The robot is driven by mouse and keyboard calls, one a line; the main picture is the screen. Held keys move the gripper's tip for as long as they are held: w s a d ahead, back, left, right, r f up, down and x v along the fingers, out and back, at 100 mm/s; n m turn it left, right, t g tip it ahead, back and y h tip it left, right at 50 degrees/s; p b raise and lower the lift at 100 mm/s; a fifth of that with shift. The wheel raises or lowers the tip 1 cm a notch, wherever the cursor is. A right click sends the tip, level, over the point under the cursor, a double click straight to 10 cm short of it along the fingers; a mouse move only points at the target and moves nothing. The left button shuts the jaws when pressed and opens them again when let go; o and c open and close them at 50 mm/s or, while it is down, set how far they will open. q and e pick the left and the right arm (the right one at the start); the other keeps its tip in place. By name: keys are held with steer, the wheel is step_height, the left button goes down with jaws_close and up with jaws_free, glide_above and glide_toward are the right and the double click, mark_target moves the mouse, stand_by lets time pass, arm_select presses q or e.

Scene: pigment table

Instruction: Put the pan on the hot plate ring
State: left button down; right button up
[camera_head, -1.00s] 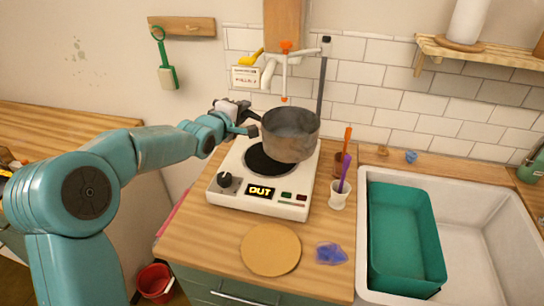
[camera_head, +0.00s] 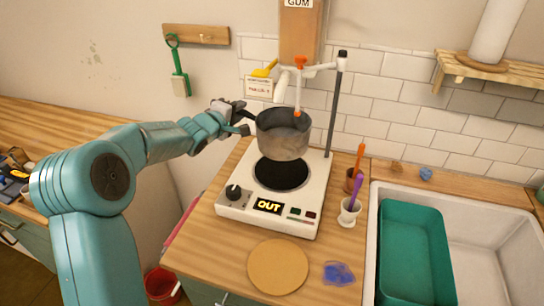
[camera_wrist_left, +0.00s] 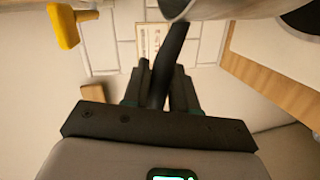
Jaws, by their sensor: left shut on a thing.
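The grey metal pan (camera_head: 283,143) is in the air above the back part of the white hot plate (camera_head: 262,214). The dark round ring (camera_head: 281,174) shows below and in front of the pan, apart from it. My left gripper (camera_head: 240,115) is shut on the pan's dark handle, at the pan's left side. In the left wrist view, the handle (camera_wrist_left: 172,62) runs between the fingers (camera_wrist_left: 160,85) up to the pan's edge (camera_wrist_left: 182,8). The hot plate's display reads OUT. My right gripper is not in view.
A stand with a dark rod (camera_head: 335,105) and an orange-tipped clamp rises close behind the pan. Two small cups (camera_head: 348,215) with tools stand right of the hot plate. A round wooden board (camera_head: 278,267) and a blue patch (camera_head: 339,273) lie in front. A green tub (camera_head: 412,250) sits in the sink.

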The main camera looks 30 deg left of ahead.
arm_select(q)
step_height(320, 180, down, 8)
steer(key=shift+s+f+b, duration=0.2)
steer(key=shift+f+b, duration=0.05)
steer(key=shift+b, duration=0.15)
steer(key=shift+s+f, duration=0.1)
steer(key=c, duration=0.9)
jaws_free()
steer(key=shift+f, duration=0.15)
steer(key=shift+b+v, duration=0.95)
steer(key=shift+v, duration=5.15)
steer(key=shift+d, duration=0.1)
